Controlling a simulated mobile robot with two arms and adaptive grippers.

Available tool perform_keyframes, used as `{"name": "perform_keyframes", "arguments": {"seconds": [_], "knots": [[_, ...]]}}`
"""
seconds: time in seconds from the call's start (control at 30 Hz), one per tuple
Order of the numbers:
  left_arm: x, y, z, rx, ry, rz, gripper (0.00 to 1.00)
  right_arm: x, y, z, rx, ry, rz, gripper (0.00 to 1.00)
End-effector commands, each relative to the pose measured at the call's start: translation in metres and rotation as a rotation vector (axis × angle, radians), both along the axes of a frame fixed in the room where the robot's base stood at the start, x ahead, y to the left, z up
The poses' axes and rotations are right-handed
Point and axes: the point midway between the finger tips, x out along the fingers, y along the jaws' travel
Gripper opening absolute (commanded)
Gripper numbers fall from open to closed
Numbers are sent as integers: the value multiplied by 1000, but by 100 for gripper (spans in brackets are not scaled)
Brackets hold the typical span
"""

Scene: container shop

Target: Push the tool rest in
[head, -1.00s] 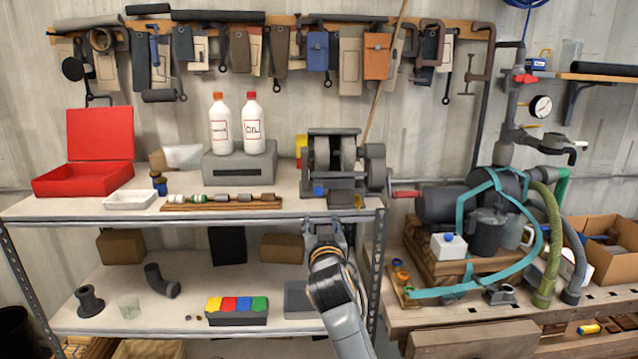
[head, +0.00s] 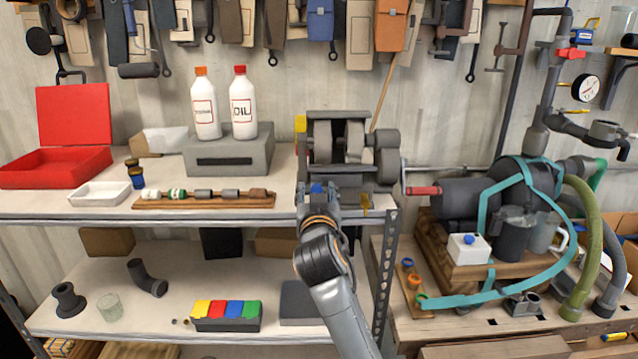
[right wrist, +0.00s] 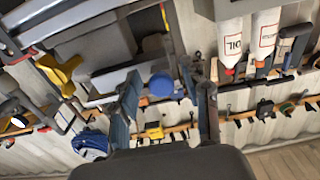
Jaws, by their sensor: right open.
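The bench grinder (head: 345,145) stands on the upper shelf, a grey machine with two wheels. A blue knob (head: 317,188) is low on its front left; it also shows in the right wrist view (right wrist: 161,84). The grey part by this knob looks like the tool rest, but my gripper hides much of it in the head view. My right gripper (head: 318,196) is at the shelf's front edge, directly before the knob. In the right wrist view its open fingers (right wrist: 170,88) stand either side of the knob in the picture; contact is unclear. My left gripper is out of view.
A gold-yellow part (head: 365,206) is just right of my gripper. A grey box (head: 230,153) with two bottles stands left of the grinder. A wooden rack (head: 204,201) lies along the shelf front. A red-handled bar (head: 422,190) is to the right, by the pump bench.

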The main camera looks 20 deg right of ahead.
Motion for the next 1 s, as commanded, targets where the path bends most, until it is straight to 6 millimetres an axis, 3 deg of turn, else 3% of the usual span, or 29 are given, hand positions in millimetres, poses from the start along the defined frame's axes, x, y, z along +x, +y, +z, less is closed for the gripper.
{"name": "perform_keyframes", "arguments": {"seconds": [0.4,0.63,0.87,1.0], "knots": [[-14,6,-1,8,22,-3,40,-1,2,0,0,1,0,45],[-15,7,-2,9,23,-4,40,-1,2,0,0,1,0,0],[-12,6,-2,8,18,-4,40,1,1,-1,1,2,-1,0],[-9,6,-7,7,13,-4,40,17,-3,-3,1,3,-3,0]]}}
